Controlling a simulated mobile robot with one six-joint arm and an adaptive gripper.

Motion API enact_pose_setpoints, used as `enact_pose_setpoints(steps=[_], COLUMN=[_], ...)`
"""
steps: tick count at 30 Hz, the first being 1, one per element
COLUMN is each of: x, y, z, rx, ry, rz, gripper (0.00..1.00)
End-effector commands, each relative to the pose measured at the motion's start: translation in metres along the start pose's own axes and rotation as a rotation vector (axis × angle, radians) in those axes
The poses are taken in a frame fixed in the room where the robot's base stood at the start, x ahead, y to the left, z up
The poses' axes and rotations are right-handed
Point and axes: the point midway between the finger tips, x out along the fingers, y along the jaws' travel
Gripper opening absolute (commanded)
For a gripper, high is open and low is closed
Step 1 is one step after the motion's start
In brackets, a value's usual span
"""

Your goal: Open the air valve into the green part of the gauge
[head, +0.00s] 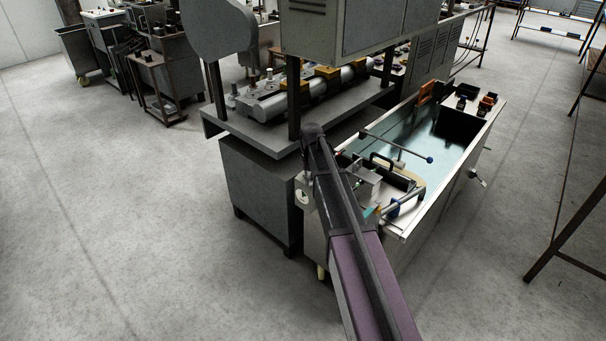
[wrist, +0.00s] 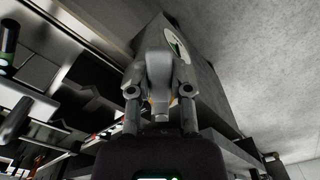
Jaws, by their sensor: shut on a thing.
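In the wrist view my gripper (wrist: 160,70) has a finger on each side of a smooth grey piece, which looks like the air valve handle (wrist: 159,84), and is shut on it. Just beyond it, a round gauge (wrist: 174,38) with a pale face and some green sits on a grey box. The gauge is partly hidden behind the grey piece, and I cannot read its needle. In the head view my arm covers the gripper and the valve. A small pale round fitting (head: 302,197) shows left of my arm, on the machine's side.
A long metal trough (head: 440,133) with a bluish bed lies right of my arm, with a rod and handles at its near end. A grey press cabinet (head: 258,185) stands at left. Open concrete floor (head: 120,230) lies left and in front.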

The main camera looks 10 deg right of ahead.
Motion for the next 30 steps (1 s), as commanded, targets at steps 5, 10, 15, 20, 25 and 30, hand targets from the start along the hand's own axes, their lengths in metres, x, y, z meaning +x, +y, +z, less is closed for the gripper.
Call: enact_pose_setpoints(steps=[5,10,15,20,25,30], x=[0.0,0.0,0.0,0.0,0.0,0.0], y=[0.0,0.002,0.007,0.01,0.01,0.011], z=[0.0,0.0,-0.001,-0.001,-0.001,-0.001], rx=[0.001,-0.034,-0.122,-0.171,-0.173,-0.182], ry=[0.0,0.0,0.0,0.0,0.0,0.0], rz=[0.0,0.0,0.0,0.0,0.0,0.0], gripper=[0.0,0.0,0.0,0.0,0.0,0.0])
